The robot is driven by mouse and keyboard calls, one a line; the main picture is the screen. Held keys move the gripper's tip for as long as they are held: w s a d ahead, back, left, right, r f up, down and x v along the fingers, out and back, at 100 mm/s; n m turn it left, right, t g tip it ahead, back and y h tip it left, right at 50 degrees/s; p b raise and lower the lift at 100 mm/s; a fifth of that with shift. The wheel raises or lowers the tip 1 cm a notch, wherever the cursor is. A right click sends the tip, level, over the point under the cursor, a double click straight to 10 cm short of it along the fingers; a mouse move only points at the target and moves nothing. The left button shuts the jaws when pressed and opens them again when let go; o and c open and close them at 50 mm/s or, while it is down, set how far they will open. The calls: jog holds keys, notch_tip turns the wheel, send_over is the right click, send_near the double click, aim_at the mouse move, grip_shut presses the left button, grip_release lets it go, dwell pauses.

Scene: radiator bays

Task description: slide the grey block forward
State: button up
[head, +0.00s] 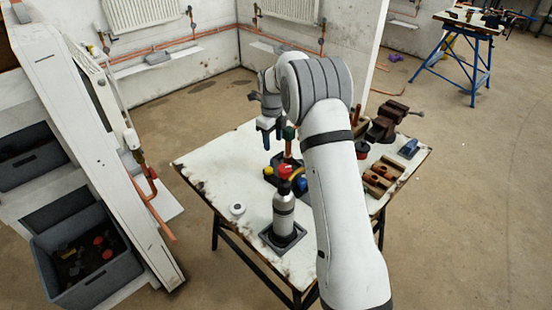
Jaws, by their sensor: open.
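I cannot pick out a clear grey block on the workbench (213,160). Two small grey block-like things show away from it: one (157,58) on the ledge under the left radiator, and one (283,49) on the ledge under the right radiator. I cannot tell whether either is the task's block. My gripper (272,137) is open, pointing down over the far part of the bench, beside an upright copper pipe with a green top (289,132). Nothing shows between its fingers. My arm hides part of the bench.
A grey bottle (283,208) stands on a dark square base near the bench's front. A white round item (237,209), a vise (384,126), a wooden holder (381,175) and a blue tool (409,148) also lie there. A grey bin (95,290) is at left.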

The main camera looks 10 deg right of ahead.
jog(key=f, duration=0.4)
jog(key=f+p, duration=0.1)
jog(key=f, duration=0.4)
jog(key=shift+w+d+f, duration=0.1)
jog(key=shift+d+f, duration=0.1)
jog(key=shift+f, duration=0.05)
jog(key=shift+c, duration=0.2)
grip_shut()
